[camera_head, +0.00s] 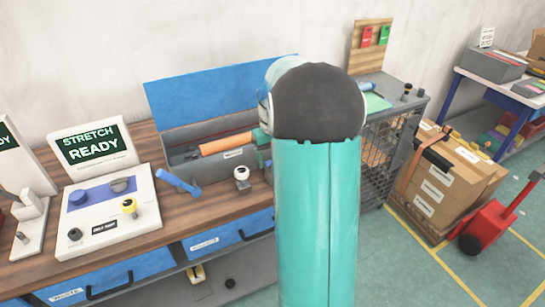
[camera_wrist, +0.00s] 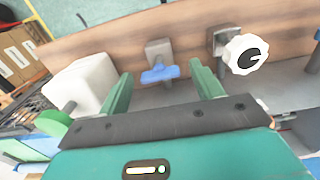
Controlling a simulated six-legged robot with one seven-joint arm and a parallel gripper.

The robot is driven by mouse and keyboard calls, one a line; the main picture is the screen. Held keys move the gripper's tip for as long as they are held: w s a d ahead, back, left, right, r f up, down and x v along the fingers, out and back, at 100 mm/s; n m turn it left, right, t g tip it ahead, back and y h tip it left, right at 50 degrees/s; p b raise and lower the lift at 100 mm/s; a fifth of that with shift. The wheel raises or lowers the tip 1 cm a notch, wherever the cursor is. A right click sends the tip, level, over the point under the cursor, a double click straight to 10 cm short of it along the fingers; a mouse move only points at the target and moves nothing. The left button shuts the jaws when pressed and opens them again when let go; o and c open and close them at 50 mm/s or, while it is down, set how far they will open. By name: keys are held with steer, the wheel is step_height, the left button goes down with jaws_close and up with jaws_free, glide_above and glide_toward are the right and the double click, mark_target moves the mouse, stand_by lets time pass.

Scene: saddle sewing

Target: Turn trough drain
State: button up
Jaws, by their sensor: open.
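The blue drain handle (camera_wrist: 160,73) sits on a grey block in the wrist view, lying crosswise at the front of the grey trough (camera_head: 211,178). My gripper (camera_wrist: 161,69) is open, with one green finger on each side of the handle and clear gaps between. I cannot tell whether the fingertips reach as deep as the handle. In the head view my teal arm hides the handle and most of my gripper.
A white round knob (camera_wrist: 247,53) on a grey mount stands just right of my right finger; it also shows in the head view (camera_head: 241,173). A white block (camera_wrist: 85,85) is close to my left finger. An orange roll (camera_head: 226,144) lies in the trough.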

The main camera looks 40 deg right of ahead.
step_height(320, 180, up, 14)
stand_by(0.5)
steer(key=shift+f, duration=0.1)
